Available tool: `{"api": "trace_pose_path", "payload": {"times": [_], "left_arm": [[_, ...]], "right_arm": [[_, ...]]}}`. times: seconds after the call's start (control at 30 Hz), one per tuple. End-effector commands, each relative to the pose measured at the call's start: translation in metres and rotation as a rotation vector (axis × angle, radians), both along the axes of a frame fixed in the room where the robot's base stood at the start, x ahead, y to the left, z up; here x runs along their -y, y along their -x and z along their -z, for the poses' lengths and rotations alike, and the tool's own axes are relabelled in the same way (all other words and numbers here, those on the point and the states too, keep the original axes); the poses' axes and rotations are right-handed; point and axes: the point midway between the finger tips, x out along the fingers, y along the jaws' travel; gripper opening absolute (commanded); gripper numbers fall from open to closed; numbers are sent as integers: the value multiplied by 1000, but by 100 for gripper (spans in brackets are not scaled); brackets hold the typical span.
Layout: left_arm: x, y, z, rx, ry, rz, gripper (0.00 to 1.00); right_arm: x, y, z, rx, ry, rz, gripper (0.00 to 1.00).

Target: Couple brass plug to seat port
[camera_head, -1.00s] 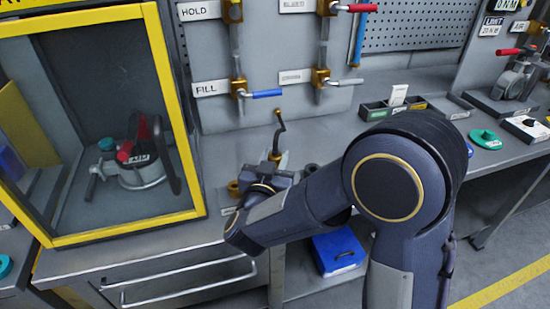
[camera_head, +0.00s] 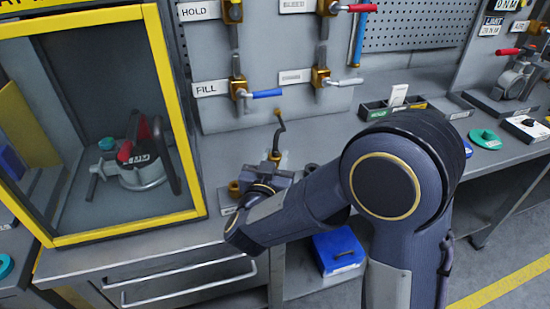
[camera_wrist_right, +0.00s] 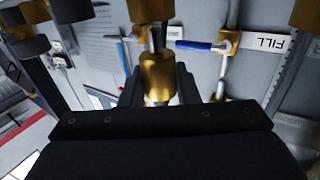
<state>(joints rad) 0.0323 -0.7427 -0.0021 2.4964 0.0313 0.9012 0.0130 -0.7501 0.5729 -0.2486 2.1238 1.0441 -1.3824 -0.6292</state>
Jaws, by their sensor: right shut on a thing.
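My right gripper (camera_wrist_right: 160,88) is shut on the brass plug (camera_wrist_right: 158,78), which sits between its dark fingers in the wrist view. A larger brass fitting (camera_wrist_right: 150,10) shows just beyond the plug, with a dark stem between them. I cannot tell whether this fitting is the seat port or whether the two are joined. In the head view my arm and wrist largely hide the grip. A thin dark bent hose or lever with a brass end (camera_head: 278,113) rises behind the gripper. A brass fitting (camera_head: 234,187) stands on the bench left of it. My left gripper is not in view.
A yellow-framed box (camera_head: 187,140) with a red-handled device stands left. The back panel carries a blue-handled FILL valve (camera_head: 265,93) and other valves. A small divided tray (camera_head: 375,112) stands right. A blue bin (camera_head: 338,252) sits below the bench.

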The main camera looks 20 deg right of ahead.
Motion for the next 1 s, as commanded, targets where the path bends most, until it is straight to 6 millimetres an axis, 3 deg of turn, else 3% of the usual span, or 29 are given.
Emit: {"api": "trace_pose_path", "payload": {"times": [1.0], "left_arm": [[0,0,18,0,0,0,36]], "right_arm": [[0,0,21,1,0,0,2]]}}
